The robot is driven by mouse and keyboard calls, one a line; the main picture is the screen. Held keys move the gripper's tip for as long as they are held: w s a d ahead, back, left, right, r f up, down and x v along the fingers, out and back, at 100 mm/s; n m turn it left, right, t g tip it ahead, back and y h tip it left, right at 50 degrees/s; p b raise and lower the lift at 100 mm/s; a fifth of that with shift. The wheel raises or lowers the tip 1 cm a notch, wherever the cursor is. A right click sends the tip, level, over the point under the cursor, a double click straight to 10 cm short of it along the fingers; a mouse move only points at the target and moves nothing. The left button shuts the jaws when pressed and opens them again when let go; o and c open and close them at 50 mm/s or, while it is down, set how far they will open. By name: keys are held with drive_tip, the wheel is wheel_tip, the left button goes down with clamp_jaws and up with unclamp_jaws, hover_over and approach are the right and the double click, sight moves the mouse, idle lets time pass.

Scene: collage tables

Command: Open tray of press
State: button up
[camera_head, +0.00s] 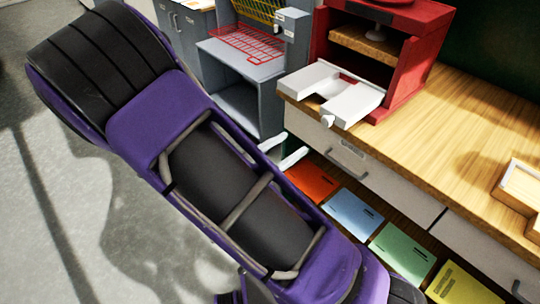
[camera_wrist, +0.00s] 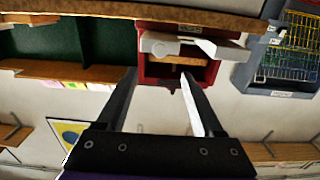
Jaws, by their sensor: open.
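The red press (camera_head: 408,62) stands on the wooden table in the head view. Its white tray (camera_head: 350,103) sticks out from the front, over the table's front edge, with a round white knob (camera_head: 327,121) on its near end. My gripper (camera_head: 293,147) is open and empty, lower left of the tray and apart from it. In the wrist view the scene appears upside down. The press (camera_wrist: 150,68) and the white tray (camera_wrist: 165,46) show beyond the fingertips of my gripper (camera_wrist: 158,73), with a gap between. The tray's inside is only partly seen.
A grey cabinet unit (camera_head: 243,55) with a red wire rack stands left of the press. Drawers with handles (camera_head: 347,160) run below the tabletop (camera_head: 450,120), above a low shelf of coloured folders (camera_head: 353,213). A wooden box (camera_head: 522,188) sits at right. Grey floor is open at left.

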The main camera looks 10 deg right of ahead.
drive_tip(key=v, duration=0.5)
drive_tip(key=shift+s+a, duration=0.2)
drive_tip(key=shift+a, duration=0.15)
